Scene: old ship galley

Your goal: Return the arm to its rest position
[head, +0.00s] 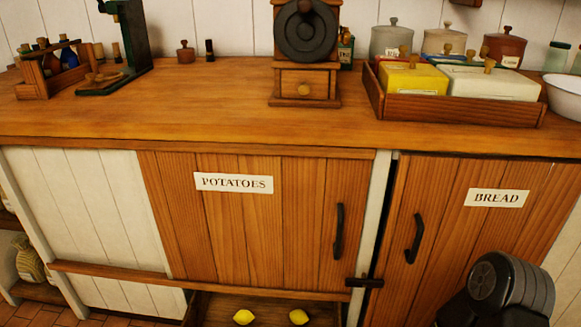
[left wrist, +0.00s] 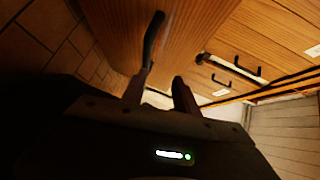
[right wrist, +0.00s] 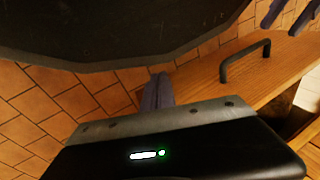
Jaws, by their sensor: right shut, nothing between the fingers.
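Neither gripper shows in the head view; a black rounded part of my right arm (head: 510,290) is at its lower right, in front of the bread door (head: 480,240). In the right wrist view my right gripper (right wrist: 158,80) has its fingers together, with nothing between them, above the tiled floor. In the left wrist view my left gripper (left wrist: 162,80) has its two fingers apart, close to a wooden panel (left wrist: 190,35). A dark curved handle (left wrist: 153,40) lies by the tip of its left finger; I cannot tell whether they touch.
Two lemons (head: 299,317) lie in an open compartment below the potatoes door (head: 255,230). A wooden front with a black handle (right wrist: 245,62) is right of my right gripper. The counter (head: 200,105) carries a grinder (head: 305,50), a box tray (head: 450,114) and a bottle rack (head: 30,80).

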